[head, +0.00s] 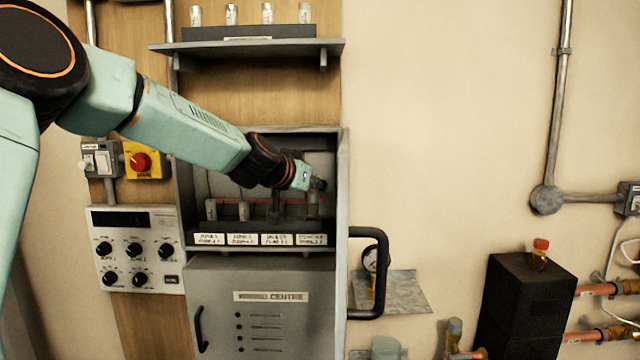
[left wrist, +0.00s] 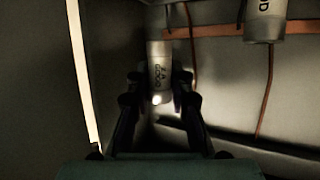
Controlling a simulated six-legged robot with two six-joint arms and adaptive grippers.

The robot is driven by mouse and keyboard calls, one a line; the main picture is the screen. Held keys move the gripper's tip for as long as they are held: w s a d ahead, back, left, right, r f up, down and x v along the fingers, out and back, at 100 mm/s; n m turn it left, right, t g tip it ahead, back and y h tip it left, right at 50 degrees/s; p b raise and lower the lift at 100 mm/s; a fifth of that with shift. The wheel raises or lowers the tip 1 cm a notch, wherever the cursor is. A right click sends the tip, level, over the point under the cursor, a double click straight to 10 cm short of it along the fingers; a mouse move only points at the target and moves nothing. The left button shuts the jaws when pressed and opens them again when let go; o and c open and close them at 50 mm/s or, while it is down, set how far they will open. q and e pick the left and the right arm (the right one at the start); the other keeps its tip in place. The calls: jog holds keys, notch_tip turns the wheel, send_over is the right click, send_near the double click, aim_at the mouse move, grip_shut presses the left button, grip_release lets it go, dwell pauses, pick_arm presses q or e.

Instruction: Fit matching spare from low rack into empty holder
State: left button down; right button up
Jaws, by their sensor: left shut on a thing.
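My left gripper (head: 318,184) reaches into the open wall cabinet (head: 341,190), at the right end of its row of labelled holders (head: 262,239). In the left wrist view the left gripper (left wrist: 158,95) is shut on a pale cylindrical fuse (left wrist: 159,60) with dark lettering, too blurred to read surely. Another pale fuse (left wrist: 265,22) shows at the top right there. In the head view two pale fuses (head: 211,209) stand upright at the left of the row. My arm and gripper partly hide the right-hand holders; I cannot tell whether the held fuse is seated. My right gripper is out of view.
A shelf (head: 250,46) above bears a rack with several upright fuses (head: 267,13). The cabinet's side wall (left wrist: 85,80) is close beside the gripper. A dark handle (head: 384,272) sticks out at the cabinet's right. A switch panel (head: 135,248) is at the left.

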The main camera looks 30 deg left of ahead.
aim_at(310, 198)
pick_arm(q)
jog(key=shift+w+a+f, duration=0.1)
jog(key=shift+w+a, duration=0.05)
jog(key=shift+a, duration=0.05)
jog(key=shift+a+f, duration=0.1)
jog(key=shift+s+f, duration=0.3)
jog(key=shift+s, duration=0.1)
jog(key=shift+s+d+f+b, duration=0.15)
jog(key=shift+d+f+b, duration=0.05)
jog(key=shift+f+b, duration=0.3)
jog(key=shift+w+f+b, duration=0.25)
jog(key=shift+f+b, duration=0.35)
jog(key=shift+w+a+r, duration=0.1)
jog(key=shift+w, duration=0.05)
jog(key=shift+s+r+p, duration=0.35)
jog(key=shift+s+p, duration=0.05)
jog(key=shift+p, duration=0.1)
jog(key=shift+w+f, duration=0.25)
jog(key=shift+w, duration=0.05)
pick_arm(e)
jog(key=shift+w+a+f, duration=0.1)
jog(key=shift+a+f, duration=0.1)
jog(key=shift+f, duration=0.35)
